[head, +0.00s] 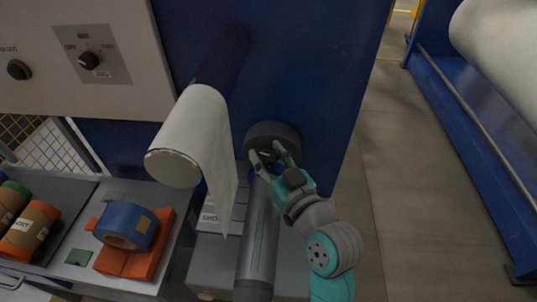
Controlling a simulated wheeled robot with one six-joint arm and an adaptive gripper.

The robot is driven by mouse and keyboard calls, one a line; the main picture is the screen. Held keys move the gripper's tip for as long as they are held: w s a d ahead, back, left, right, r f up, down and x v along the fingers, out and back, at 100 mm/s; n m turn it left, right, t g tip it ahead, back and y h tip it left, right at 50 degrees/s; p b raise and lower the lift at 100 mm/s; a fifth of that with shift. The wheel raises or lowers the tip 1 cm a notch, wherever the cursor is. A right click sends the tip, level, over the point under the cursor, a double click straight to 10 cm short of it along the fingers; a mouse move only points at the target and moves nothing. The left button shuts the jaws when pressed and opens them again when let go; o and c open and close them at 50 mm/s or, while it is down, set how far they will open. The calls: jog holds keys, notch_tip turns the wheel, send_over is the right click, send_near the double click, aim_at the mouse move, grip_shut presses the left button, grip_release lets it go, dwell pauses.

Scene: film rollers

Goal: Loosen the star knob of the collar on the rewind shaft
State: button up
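The rewind shaft (259,235) is a grey cylinder that juts from the blue machine wall toward the camera, with no roll on it. A dark round collar (272,132) sits at its wall end. A small black part, which looks like the star knob (268,156), shows at the collar's near side. My gripper (266,151) is at the collar, with one finger on each side of this black part. The fingers are apart. Whether they touch the knob is too small to tell, and the gripper partly hides it.
A white film roll (175,168) with a hanging web is on a shaft to the upper left. A control panel (92,55) with black knobs is beyond it. A blue tape roll (126,224) lies on an orange block (135,262) at left. The floor at right (400,160) is clear.

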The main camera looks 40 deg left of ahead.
jog(key=shift+c, duration=0.5)
jog(key=shift+w+g, duration=0.1)
jog(key=shift+g, duration=0.3)
jog(key=shift+n+g+y, duration=0.3)
jog(key=shift+n+g, duration=0.2)
jog(key=shift+f+n+g+y, duration=0.1)
jog(key=shift+n+g+y, duration=0.4)
jog(key=shift+n+g, duration=1.4)
jog(key=shift+m+g, duration=0.4)
jog(key=o, duration=1.2)
jog(key=shift+c, duration=0.2)
